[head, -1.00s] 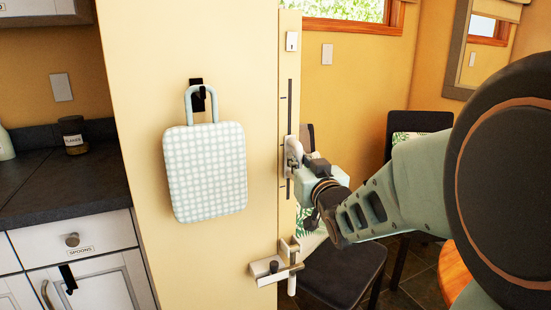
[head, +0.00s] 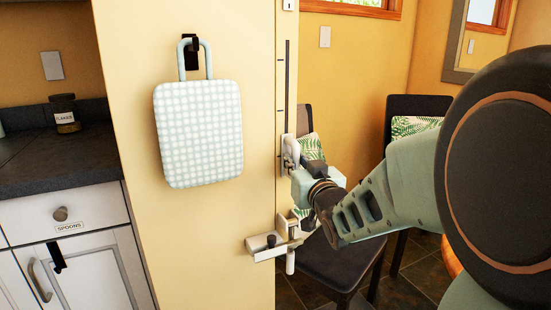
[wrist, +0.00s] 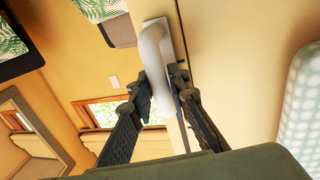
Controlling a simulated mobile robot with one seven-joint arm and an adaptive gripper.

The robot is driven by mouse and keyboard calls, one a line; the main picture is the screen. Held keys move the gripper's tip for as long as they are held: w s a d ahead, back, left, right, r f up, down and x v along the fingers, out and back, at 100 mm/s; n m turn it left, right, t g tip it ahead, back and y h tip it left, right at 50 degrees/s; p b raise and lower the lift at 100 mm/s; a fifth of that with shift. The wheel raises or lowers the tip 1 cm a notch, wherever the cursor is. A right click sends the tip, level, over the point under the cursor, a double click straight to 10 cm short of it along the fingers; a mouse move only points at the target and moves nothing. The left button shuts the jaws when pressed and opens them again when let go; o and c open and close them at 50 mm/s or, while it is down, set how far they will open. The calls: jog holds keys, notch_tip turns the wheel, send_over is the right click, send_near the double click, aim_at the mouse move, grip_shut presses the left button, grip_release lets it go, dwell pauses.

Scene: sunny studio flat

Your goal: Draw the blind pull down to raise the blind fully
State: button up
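The blind pull (head: 287,150) is a pale handle on a dark vertical slot (head: 287,75) at the edge of the yellow wall. It sits near the slot's lower end. My gripper (head: 296,163) is at the pull from the right. In the wrist view the white pull (wrist: 153,45) lies between the two dark fingers of my gripper (wrist: 160,88), which close on it from both sides. The window (head: 355,7) shows only its lower edge in the head view. The wrist view shows the window (wrist: 105,108) upside down, with a beige band beside it that may be the blind.
A white bracket (head: 268,247) with a dark knob sticks out of the wall just below my gripper. Dark chairs (head: 335,268) stand behind my arm. A counter (head: 60,150) is at far left.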

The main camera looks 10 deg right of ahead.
jog(key=shift+o, duration=1.3)
jog(key=shift+f, duration=0.15)
jog(key=shift+o, duration=0.5)
jog(key=shift+r, duration=0.2)
jog(key=shift+r, duration=0.1)
